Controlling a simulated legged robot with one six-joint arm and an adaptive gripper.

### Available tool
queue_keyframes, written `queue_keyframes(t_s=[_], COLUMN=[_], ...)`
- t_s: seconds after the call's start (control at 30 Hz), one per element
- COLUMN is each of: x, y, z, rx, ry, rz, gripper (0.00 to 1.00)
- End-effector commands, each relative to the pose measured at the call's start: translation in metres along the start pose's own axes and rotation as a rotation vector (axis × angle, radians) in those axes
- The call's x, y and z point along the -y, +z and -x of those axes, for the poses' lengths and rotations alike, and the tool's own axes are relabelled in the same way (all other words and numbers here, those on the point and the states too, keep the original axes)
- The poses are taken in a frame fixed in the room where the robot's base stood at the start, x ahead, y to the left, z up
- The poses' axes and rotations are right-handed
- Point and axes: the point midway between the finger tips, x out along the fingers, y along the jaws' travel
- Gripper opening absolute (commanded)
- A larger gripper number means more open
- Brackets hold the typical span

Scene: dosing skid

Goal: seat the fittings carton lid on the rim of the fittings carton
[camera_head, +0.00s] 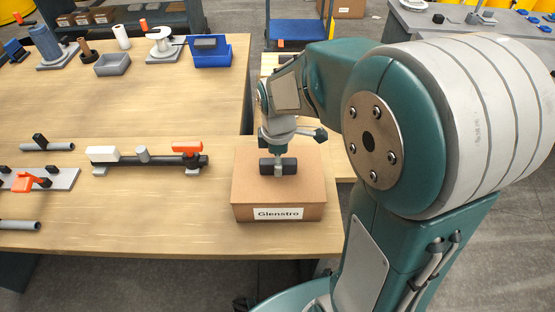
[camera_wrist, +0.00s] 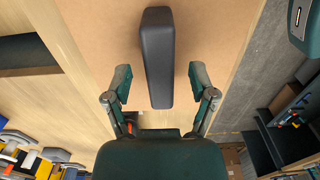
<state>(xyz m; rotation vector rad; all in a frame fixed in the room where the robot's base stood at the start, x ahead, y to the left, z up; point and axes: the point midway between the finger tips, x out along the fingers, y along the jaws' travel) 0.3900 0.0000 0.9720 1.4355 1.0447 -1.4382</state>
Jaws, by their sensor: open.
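The brown fittings carton (camera_head: 240,212) stands at the front right of the wooden bench, with a white "Glenstro" label on its front. Its flat brown lid (camera_head: 245,180) lies over the top and looks level. No gap shows from here, though the far edges are hard to judge. A black bar handle (camera_head: 292,166) stands on the lid. My gripper (camera_head: 279,163) is pointing down at the handle. In the wrist view the fingers of my gripper (camera_wrist: 160,78) are open on both sides of the handle (camera_wrist: 157,50), with space on each side.
A pipe assembly with an orange valve handle (camera_head: 187,148) lies left of the carton. More fittings (camera_head: 40,180) lie at the far left. A blue bin (camera_head: 211,52) and a grey tray (camera_head: 113,64) stand at the back. Bare bench lies between.

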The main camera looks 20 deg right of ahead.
Motion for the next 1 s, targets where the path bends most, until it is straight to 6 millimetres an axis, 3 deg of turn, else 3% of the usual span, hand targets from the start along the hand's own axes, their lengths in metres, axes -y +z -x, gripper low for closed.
queue_keyframes(t_s=[0.6, 1.0], x=[-0.001, -0.001], y=[-0.001, -0.001], z=[0.107, 0.117], rx=[0.000, 0.001], ry=[0.002, 0.000], rz=[0.000, 0.000], gripper=[0.73, 0.73])
